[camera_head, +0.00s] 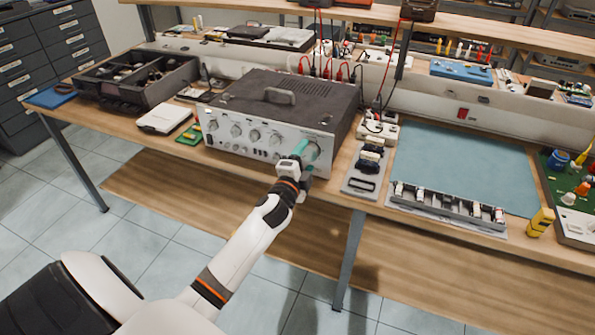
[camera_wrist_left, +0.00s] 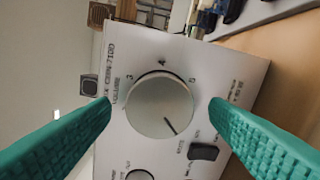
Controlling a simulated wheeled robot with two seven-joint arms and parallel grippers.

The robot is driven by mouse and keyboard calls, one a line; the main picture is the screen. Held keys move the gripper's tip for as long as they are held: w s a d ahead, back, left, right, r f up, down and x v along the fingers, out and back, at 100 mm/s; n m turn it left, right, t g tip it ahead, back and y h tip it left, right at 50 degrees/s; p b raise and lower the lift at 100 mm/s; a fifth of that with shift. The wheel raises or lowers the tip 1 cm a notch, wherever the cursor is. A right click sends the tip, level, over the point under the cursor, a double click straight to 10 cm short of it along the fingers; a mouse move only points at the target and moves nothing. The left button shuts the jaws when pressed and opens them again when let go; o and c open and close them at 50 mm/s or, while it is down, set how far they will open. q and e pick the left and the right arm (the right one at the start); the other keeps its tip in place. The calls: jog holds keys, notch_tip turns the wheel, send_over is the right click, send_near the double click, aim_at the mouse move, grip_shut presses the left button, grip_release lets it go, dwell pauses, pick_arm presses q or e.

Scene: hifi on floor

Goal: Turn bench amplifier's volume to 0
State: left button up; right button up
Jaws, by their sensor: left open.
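The bench amplifier (camera_head: 331,98) stands on the workbench, a dark-topped box with a silver front panel and a row of knobs. Its large round volume knob (camera_wrist_left: 158,112) fills the middle of the left wrist view, with numbers 3, 4 and 5 readable around it. The dark pointer line on the knob runs toward the lower right of that view. My left gripper (camera_head: 305,153) is open at the right end of the front panel. Its green fingers lie on both sides of the knob, with gaps visible. In the head view the gripper hides the knob.
Left of the amplifier lie a green board (camera_head: 190,134), a white box (camera_head: 164,118) and a dark open tray (camera_head: 110,88). Right of it are a grey tray (camera_head: 357,187) and a blue-green mat (camera_head: 470,160). Red cables hang behind the amplifier. The floor in front is clear.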

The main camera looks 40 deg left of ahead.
pick_arm(q)
jog(key=b+v, duration=0.1)
jog(key=v, duration=1)
jog(key=shift+s, duration=0.15)
jog(key=shift+f, duration=0.15)
jog(key=s+d+f+n+g+h, duration=0.1)
jog(key=s+f+n+g, duration=0.15)
jog(key=f, duration=0.85)
jog(key=s+d+f+n+g+h, duration=0.1)
jog(key=s+d+f+g, duration=0.15)
jog(key=f, duration=0.85)
jog(key=s+d+f+n+g+h, duration=0.1)
jog(key=s+f+g, duration=0.25)
jog(key=f, duration=0.75)
jog(key=s+d+f+n+g, duration=0.2)
jog(key=s+f, duration=0.5)
jog(key=s, duration=0.3)
jog(key=s+d+f+n+g+h, duration=0.1)
jog(key=s+d+f+n+g, duration=0.1)
jog(key=s+f, duration=0.5)
jog(key=s+d+f+n+g, duration=0.2)
jog(key=s+f+g, duration=0.2)
jog(key=s, duration=1.1)
notch_tip(320, 180, down, 3)
jog(key=shift+s+d+f, duration=0.1)
jog(key=shift+s+d, duration=0.1)
jog(key=shift+d, duration=0.1)
